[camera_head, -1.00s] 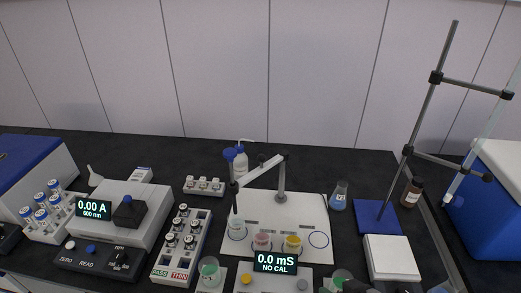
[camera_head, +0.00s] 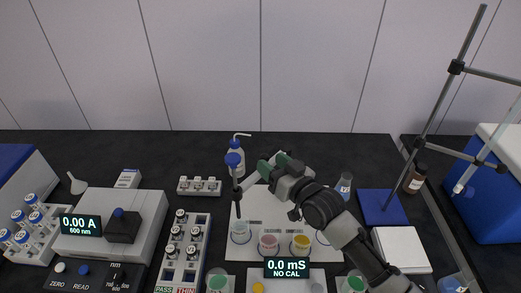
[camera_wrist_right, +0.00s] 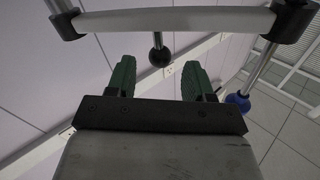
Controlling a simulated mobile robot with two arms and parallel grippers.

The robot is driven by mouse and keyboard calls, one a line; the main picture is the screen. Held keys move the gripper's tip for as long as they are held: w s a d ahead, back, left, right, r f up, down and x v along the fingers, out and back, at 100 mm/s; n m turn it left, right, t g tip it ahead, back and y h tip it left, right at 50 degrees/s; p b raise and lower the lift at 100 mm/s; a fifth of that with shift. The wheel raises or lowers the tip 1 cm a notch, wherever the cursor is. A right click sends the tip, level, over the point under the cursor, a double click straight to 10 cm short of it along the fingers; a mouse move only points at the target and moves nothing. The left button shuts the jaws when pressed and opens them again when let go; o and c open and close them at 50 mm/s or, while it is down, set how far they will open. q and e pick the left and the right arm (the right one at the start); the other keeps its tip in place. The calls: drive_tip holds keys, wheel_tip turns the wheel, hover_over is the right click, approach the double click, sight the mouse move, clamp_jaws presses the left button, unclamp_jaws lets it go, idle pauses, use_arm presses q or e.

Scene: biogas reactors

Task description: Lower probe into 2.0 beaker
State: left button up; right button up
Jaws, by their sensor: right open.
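The probe (camera_head: 238,195) has a blue cap and a dark shaft and hangs upright from the pale holder arm (camera_head: 250,181). Its tip is at the mouth of the left clear beaker (camera_head: 240,232); I cannot tell whether it is inside. A pink beaker (camera_head: 268,245) and a yellow beaker (camera_head: 301,245) stand to the right; their labels are unreadable. My right gripper (camera_head: 271,162) is open at the holder arm, right of the probe. In the right wrist view its green fingers (camera_wrist_right: 158,78) are apart, with the holder arm's pale bar (camera_wrist_right: 175,20) ahead. My left gripper is not in view.
The conductivity meter (camera_head: 288,267) reads 0.0 mS, NO CAL. A photometer (camera_head: 145,222) and vial racks stand at left. A flask (camera_head: 344,186) and a clamp stand (camera_head: 383,207) stand at right. The bench behind the holder is mostly clear.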

sight(268, 160)
drive_tip(key=x, duration=0.5)
drive_tip(key=shift+w+p, duration=0.15)
drive_tip(key=shift+p, duration=0.2)
drive_tip(key=shift+a+f, duration=0.1)
clamp_jaws()
